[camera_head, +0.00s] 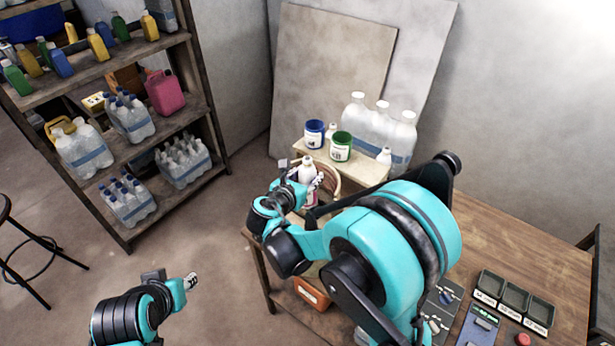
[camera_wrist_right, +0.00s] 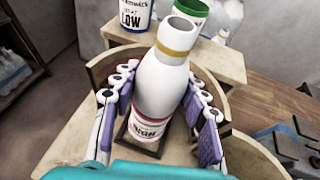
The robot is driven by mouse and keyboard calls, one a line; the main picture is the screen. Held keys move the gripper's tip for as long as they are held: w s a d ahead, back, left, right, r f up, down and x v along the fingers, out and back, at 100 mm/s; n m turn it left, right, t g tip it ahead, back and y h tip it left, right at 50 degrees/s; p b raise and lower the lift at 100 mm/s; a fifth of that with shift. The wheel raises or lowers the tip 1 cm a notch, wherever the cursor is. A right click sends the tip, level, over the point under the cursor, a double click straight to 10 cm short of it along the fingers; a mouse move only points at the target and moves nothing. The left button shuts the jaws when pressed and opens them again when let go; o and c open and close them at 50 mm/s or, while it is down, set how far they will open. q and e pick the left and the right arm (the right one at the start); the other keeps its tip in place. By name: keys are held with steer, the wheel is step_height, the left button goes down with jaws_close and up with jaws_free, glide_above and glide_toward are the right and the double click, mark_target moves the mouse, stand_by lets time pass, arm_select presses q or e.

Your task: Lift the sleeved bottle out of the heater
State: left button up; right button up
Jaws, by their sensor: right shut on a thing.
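The white bottle (camera_head: 306,168) has a yellow neck band and a pink-edged label. It fills the middle of the right wrist view (camera_wrist_right: 160,90), close to upright there. My right gripper (camera_head: 304,183) is shut on the bottle, with purple finger pads on both sides of its body. A curved brown wall (camera_head: 328,172), which looks like the heater's, stands behind the bottle. It also shows in the right wrist view (camera_wrist_right: 108,68). A dark square plate (camera_wrist_right: 135,148) lies under the bottle; whether they touch is unclear. My left gripper (camera_head: 191,281) is away over the floor, its opening too small to judge.
A blue pot (camera_head: 314,134) and a green pot (camera_head: 341,147) stand on a raised stand (camera_head: 370,173) behind. Large bottles (camera_head: 380,128) stand beside them. Trays (camera_head: 514,299) and a red button (camera_head: 523,339) are at the table's right. A loaded shelf (camera_head: 122,160) stands left.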

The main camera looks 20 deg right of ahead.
steer(key=shift+r+p, duration=4.5)
steer(key=shift+r, duration=1.85)
steer(key=shift+s, duration=0.15)
steer(key=s+a, duration=0.3)
steer(key=s, duration=0.9)
steer(key=shift+s+a, duration=0.15)
steer(key=shift+a, duration=0.1)
